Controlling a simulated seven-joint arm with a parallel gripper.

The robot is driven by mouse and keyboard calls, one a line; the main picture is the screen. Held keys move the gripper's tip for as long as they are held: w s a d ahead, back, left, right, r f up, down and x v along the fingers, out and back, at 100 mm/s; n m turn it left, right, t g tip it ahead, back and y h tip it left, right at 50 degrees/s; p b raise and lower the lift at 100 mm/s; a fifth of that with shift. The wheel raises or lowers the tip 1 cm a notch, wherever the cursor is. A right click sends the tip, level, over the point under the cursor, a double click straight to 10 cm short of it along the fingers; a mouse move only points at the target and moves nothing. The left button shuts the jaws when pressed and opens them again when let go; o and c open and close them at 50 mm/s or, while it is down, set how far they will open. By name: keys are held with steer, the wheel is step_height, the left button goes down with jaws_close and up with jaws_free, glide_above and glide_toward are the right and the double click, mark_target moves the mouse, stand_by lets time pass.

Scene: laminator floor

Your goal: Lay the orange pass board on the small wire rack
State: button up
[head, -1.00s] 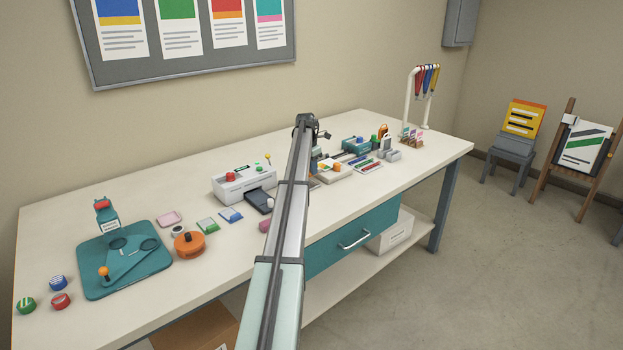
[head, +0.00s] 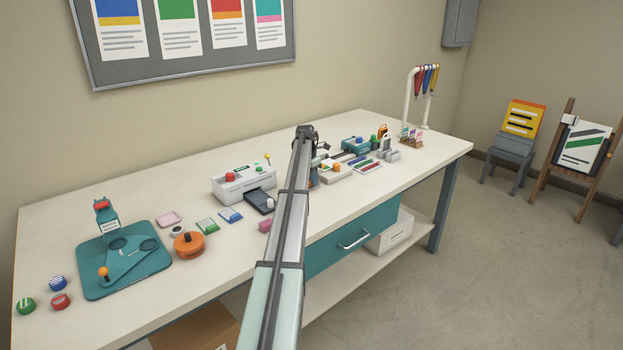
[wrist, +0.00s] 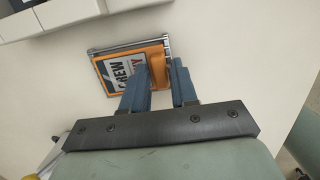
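The left finger hides part of the face.
A white printer-like machine (head: 241,184) with a dark tray stands left of my arm. A teal punch base (head: 122,260) and an orange round container (head: 189,245) stand further left. Small goods and a white stand with hanging lanyards (head: 410,95) are to the right. The table's front edge is close.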

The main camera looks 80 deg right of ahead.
steer(key=shift+o, duration=1.1)
steer(key=shift+r, duration=0.1)
step_height(320, 180, up, 12)
steer(key=w+a, duration=0.1)
steer(key=shift+w+a, duration=0.15)
